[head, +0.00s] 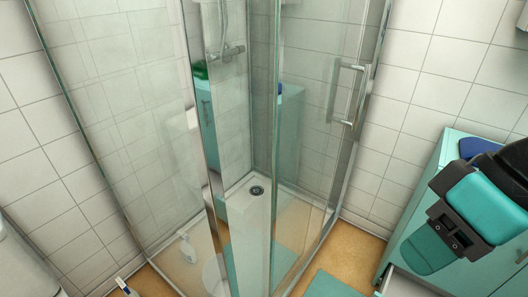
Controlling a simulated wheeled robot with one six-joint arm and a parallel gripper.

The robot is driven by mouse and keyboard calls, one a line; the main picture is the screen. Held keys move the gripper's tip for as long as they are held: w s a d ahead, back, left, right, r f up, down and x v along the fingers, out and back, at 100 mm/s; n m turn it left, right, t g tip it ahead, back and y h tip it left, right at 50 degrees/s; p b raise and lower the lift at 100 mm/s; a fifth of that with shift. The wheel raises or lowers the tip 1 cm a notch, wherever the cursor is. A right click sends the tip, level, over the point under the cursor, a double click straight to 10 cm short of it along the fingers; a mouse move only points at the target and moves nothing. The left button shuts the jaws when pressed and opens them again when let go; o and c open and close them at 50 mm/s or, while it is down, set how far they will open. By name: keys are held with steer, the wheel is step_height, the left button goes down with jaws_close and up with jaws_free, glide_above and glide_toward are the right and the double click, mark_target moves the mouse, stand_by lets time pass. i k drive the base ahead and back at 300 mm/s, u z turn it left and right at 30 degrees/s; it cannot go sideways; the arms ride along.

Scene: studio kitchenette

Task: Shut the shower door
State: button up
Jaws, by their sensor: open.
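The shower (140,130) is a glass corner enclosure with chrome frames, in the middle of the head view. Its glass door (305,150) is the right-hand pane. A chrome bar handle (348,95) is on it, close to the tiled wall on the right. A gap shows at the front corner, left of the door's glass edge, but reflections make its width hard to tell. My gripper (451,232) is at the right, in front of the cabinet, open and empty. It is well apart from the door and its handle; its fingers show only partly.
A teal cabinet (436,175) stands at the right wall, with a drawer (402,284) apparently pulled out near the bottom. A teal mat (332,284) lies on the orange floor before the shower. A white fixture (25,265) is at the lower left.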

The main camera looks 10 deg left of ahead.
mark_target(312, 240)
steer(key=z, duration=0.1)
steer(key=k, duration=0.45)
steer(key=z, duration=0.95)
steer(key=i, duration=0.75)
steer(key=u, duration=1)
steer(key=i, duration=0.3)
steer(key=u, duration=0.25)
